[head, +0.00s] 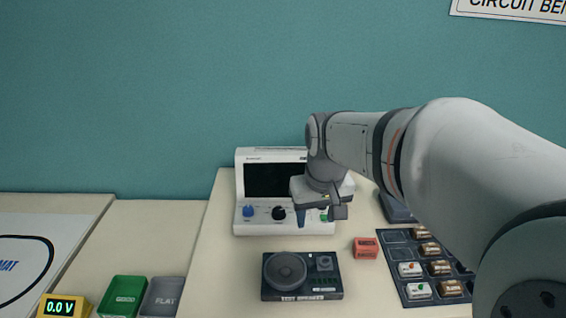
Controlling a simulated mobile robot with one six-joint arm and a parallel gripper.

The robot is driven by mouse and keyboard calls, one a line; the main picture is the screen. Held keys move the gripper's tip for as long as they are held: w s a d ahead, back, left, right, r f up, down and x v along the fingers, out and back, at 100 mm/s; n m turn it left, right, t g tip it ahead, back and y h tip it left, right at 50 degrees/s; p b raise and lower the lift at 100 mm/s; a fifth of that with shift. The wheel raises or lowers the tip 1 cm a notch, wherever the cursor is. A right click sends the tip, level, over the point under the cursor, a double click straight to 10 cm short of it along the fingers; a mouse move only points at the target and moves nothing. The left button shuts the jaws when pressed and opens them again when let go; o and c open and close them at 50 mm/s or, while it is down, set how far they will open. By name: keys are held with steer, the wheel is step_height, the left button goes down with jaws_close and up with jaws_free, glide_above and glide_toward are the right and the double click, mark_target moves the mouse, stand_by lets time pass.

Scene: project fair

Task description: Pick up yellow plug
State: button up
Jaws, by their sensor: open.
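I cannot make out a yellow plug in the head view; it may be hidden behind my gripper or be too small to tell. My gripper (320,214) points down in front of the white instrument with a dark screen (270,180). Its fingers are apart, and I see nothing held between them. The gripper and wrist cover the instrument's right side. A blue knob (249,211), a black knob (279,213) and part of a green piece show on the instrument's lower front.
A black board with a round speaker (285,271) lies in front of the instrument. A small red block (365,248) sits right of it, beside a dark tray (395,262) of several parts. A yellow meter (62,306), green bin (123,295) and grey bin (162,297) stand at lower left.

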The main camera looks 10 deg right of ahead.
steer(key=w+d+f, duration=0.2)
steer(key=w+d, duration=0.1)
steer(key=w, duration=0.4)
steer(key=w+d+f+g, duration=0.1)
steer(key=w+d+f, duration=0.1)
steer(key=w+d, duration=0.2)
steer(key=w+d+f+g, duration=0.1)
steer(key=w+d+f, duration=0.2)
steer(key=w, duration=0.7)
steer(key=shift+w+d+f, duration=0.1)
steer(key=shift+w+d, duration=0.1)
steer(key=shift+w, duration=0.2)
step_height(320, 180, down, 8)
steer(key=shift+w+a+r+p, duration=0.1)
steer(key=shift+r+p, duration=0.1)
steer(key=shift+p, duration=0.6)
steer(key=shift+c, duration=0.2)
jaws_close()
